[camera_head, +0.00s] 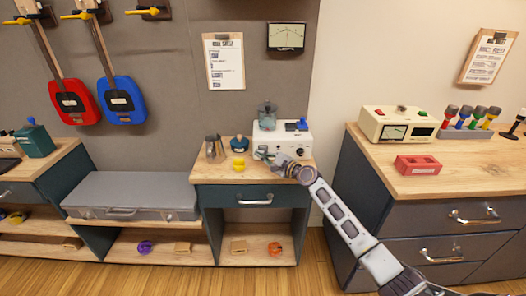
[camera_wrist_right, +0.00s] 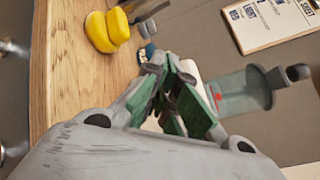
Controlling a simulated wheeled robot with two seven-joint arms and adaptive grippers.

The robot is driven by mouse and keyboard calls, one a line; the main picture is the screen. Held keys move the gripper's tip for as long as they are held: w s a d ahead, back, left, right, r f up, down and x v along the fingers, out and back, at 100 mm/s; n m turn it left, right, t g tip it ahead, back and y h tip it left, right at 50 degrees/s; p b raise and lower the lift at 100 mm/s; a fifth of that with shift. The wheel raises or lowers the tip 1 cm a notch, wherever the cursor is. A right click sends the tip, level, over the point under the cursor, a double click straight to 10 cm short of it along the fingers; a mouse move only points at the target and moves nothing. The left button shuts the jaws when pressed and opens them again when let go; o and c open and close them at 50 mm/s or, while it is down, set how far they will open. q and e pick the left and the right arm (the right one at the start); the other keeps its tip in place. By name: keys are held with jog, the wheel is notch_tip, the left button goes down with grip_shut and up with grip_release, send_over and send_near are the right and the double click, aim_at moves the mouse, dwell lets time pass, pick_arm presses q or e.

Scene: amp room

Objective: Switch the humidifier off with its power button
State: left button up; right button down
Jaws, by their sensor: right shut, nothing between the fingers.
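The humidifier (camera_head: 290,141) is a white box with a clear greenish tank on top, on the wooden top of the middle cabinet. Its tank (camera_wrist_right: 245,90) also shows in the right wrist view, with a small red spot at its edge. My right gripper (camera_head: 261,155) is shut and empty, at the front left of the white body; I cannot tell whether it touches it. In the right wrist view its green fingers (camera_wrist_right: 173,65) are together and hide most of the white body. I cannot make out the power button for certain. My left gripper is not in view.
A cabinet with a cream meter box (camera_head: 395,125) stands at the right.

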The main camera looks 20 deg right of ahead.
jog(key=shift+s+a+r+p, duration=0.1)
jog(key=shift+s+a+p, duration=0.1)
jog(key=shift+s+p, duration=0.3)
jog(key=shift+s+a+r+p, duration=0.15)
jog(key=shift+s+p, duration=0.1)
jog(key=shift+s, duration=0.35)
jog(key=shift+s+a+f+p, duration=0.1)
jog(key=shift+s+a+p, duration=0.1)
jog(key=shift+s+p, duration=0.4)
jog(key=shift+s+a+f+p, duration=0.1)
jog(key=shift+s+a+p, duration=0.15)
jog(key=shift+s, duration=0.55)
